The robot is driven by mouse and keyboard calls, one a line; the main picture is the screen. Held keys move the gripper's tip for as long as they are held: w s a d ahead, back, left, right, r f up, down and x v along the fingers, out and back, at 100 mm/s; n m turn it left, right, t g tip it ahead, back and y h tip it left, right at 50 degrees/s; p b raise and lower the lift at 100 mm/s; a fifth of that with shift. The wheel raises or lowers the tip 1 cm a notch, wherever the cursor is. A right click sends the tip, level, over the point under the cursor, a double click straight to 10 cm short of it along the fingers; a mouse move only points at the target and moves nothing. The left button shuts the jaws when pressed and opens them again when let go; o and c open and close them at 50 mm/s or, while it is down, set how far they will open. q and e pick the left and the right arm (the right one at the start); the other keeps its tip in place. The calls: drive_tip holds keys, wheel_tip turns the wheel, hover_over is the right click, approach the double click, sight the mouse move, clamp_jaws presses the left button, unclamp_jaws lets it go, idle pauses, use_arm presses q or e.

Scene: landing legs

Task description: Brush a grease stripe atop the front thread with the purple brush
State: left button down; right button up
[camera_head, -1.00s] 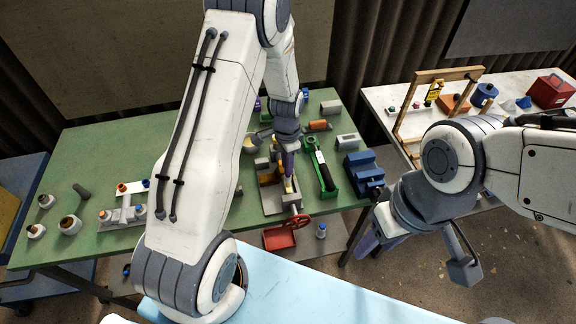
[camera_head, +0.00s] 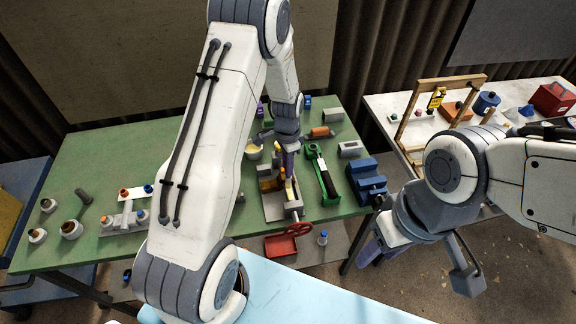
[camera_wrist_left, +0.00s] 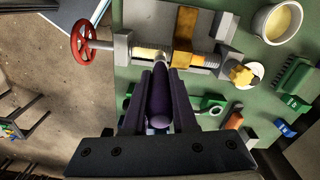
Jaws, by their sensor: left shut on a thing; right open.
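My left gripper (camera_wrist_left: 160,95) is shut on the purple brush (camera_wrist_left: 160,102). In the left wrist view the brush's pale tip reaches the screw thread (camera_wrist_left: 148,54) of the vise, between the grey end block and the gold block (camera_wrist_left: 185,38). I cannot tell whether the bristles touch it, and no grease stripe can be made out. In the head view my left gripper (camera_head: 287,150) is over the vise (camera_head: 272,208), hiding part of it. A bowl with pale yellow grease (camera_head: 253,151) stands beside it; it also shows in the left wrist view (camera_wrist_left: 279,21). My right gripper (camera_head: 385,243) is open and empty, off the green table's front edge.
A red handwheel (camera_wrist_left: 84,44) sticks out from the vise's front end. A green tool (camera_head: 325,178) and a blue vise (camera_head: 365,180) stand to its right. Small jars and a grey fixture (camera_head: 124,218) are at left.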

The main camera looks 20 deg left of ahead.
use_arm(q)
drive_tip(key=shift+s+d, duration=0.65)
drive_tip(key=shift+s, duration=0.35)
drive_tip(key=shift+s+d, duration=0.7)
drive_tip(key=shift+s, duration=0.3)
drive_tip(key=shift+w, duration=0.1)
drive_tip(key=shift+w+a, duration=0.7)
drive_tip(key=shift+w, duration=0.2)
drive_tip(key=shift+w, duration=0.15)
drive_tip(key=shift+w+a, duration=0.7)
drive_tip(key=shift+w, duration=0.2)
drive_tip(key=shift+r, duration=0.15)
